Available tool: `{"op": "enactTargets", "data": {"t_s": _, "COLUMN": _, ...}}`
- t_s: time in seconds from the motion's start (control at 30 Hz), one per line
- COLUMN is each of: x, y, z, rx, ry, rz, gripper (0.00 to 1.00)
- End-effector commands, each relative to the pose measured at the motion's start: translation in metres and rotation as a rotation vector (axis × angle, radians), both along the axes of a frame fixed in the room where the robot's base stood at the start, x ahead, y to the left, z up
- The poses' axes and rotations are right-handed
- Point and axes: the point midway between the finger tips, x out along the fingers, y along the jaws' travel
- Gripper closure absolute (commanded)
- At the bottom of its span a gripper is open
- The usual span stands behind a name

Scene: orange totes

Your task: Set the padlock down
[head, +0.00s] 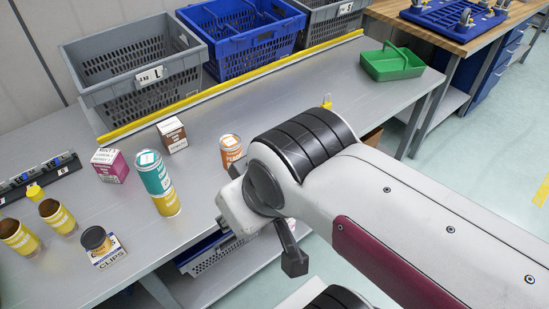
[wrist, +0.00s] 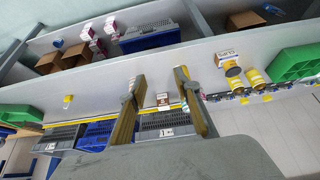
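A small yellow padlock (head: 327,101) stands on the grey bench, just beyond my arm in the head view; its lower part is partly hidden by the arm. A small yellow shape that looks like the same padlock (wrist: 68,100) is on the bench at the left of the wrist view. My gripper (wrist: 160,76) is open in the wrist view, its two fingers wide apart with nothing held between them. The padlock is clear of both fingers.
Cans (head: 153,172), boxes (head: 111,165) and an orange can (head: 231,150) stand on the bench's left half. Grey (head: 140,75) and blue (head: 240,35) totes line the back behind a yellow strip. A green basket (head: 393,64) is at the right end. Bench around the padlock is clear.

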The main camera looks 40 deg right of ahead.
Motion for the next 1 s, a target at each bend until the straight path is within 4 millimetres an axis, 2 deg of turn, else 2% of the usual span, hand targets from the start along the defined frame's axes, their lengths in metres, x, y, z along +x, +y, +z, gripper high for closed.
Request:
{"op": "enactTargets", "data": {"t_s": 0.27, "x": 0.004, "y": 0.000, "z": 0.001, "rx": 0.003, "ry": -0.004, "rz": -0.001, "gripper": 0.68}}
{"op": "enactTargets", "data": {"t_s": 0.47, "x": 0.026, "y": 0.000, "z": 0.005, "rx": 0.018, "ry": -0.030, "rz": -0.008, "gripper": 0.68}}
{"op": "enactTargets", "data": {"t_s": 0.77, "x": 0.092, "y": -0.007, "z": 0.016, "rx": 0.052, "ry": -0.116, "rz": -0.042, "gripper": 0.68}}
{"op": "enactTargets", "data": {"t_s": 1.0, "x": 0.148, "y": -0.025, "z": 0.020, "rx": 0.066, "ry": -0.193, "rz": -0.088, "gripper": 0.68}}
